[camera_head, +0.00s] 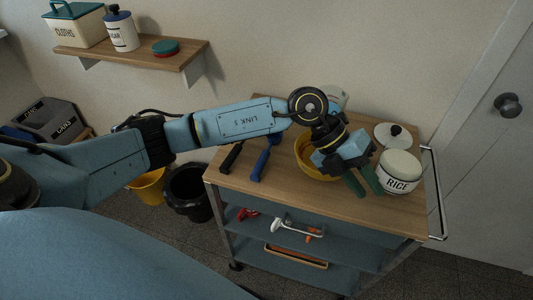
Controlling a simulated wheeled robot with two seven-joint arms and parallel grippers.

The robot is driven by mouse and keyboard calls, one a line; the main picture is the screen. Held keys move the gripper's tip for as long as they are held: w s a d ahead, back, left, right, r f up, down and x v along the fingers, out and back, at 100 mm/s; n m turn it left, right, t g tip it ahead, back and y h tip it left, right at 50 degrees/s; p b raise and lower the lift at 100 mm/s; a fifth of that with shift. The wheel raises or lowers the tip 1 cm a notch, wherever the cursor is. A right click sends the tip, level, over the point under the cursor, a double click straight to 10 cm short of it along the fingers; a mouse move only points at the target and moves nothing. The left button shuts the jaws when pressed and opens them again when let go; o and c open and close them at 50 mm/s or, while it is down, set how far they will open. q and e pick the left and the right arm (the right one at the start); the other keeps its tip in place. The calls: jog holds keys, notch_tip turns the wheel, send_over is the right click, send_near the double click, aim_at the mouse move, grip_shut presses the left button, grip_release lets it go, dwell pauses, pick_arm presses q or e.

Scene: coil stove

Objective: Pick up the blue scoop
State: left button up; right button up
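A blue scoop (261,164) lies on the wooden top of the cart, near its left side. Its handle points toward the front edge, and its far end is partly hidden under my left arm. My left gripper (363,183) is to the right of the scoop, above the cart top between a yellow bowl and a white jar marked RICE. Its two dark green fingers are apart with nothing visible between them. My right gripper is not in view.
The yellow bowl (306,162) is partly behind my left wrist. The RICE jar (399,174) stands close to the gripper, with a lid (393,137) behind it. A black-handled tool (231,157) lies left of the scoop. Black and yellow buckets stand left of the cart (300,196).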

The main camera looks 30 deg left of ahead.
pick_arm(q)
jog(key=w+a+f+y, duration=0.2)
jog(key=w+a+y, duration=0.2)
jog(key=a+y, duration=0.55)
jog(key=n+y, duration=0.3)
send_near(264, 156)
jog(key=x, duration=0.3)
jog(key=shift+w+a+f, duration=0.15)
jog(key=shift+f, duration=0.05)
jog(key=shift+x, duration=3.1)
jog(key=shift+s, duration=0.2)
grip_shut()
